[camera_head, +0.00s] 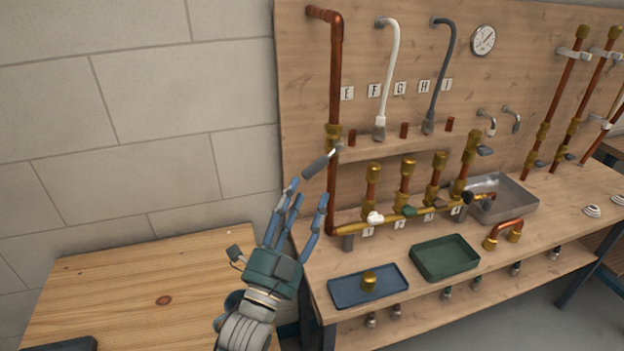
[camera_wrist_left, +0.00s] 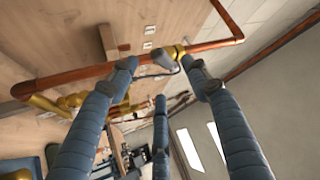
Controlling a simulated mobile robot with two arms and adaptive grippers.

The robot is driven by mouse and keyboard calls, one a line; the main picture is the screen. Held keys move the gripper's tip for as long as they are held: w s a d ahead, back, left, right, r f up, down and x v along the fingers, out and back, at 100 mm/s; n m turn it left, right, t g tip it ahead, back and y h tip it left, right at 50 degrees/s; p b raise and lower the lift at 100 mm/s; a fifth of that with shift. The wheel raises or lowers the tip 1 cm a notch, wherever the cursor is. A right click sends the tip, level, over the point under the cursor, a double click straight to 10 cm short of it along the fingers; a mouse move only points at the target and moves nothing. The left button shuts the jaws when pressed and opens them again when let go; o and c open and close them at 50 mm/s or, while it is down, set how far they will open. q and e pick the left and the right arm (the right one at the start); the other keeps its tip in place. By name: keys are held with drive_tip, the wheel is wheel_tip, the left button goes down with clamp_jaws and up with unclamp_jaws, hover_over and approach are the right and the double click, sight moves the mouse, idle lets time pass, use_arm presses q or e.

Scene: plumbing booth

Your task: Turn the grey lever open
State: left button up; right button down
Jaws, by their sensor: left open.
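The grey lever (camera_head: 319,164) slants down and to the left from a brass valve (camera_head: 333,135) on the upright copper pipe (camera_head: 336,75). My left gripper (camera_head: 303,194) is open, its blue fingers pointing up, at the lever's lower end. In the left wrist view, the lever (camera_wrist_left: 162,57) shows between the spread tips of my left gripper (camera_wrist_left: 165,75), near the brass valve (camera_wrist_left: 180,51). I cannot tell whether a finger touches the lever. My right gripper is not in view.
Brass-fitted pipe stubs (camera_head: 407,185) with small handles stand on a brass manifold right of the pipe. A blue tray (camera_head: 345,297), a green tray (camera_head: 460,270) and a metal basin (camera_head: 520,205) are on the bench. A wooden table (camera_head: 130,300) is at left.

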use_arm(q)
drive_tip(key=shift+v, duration=2.2)
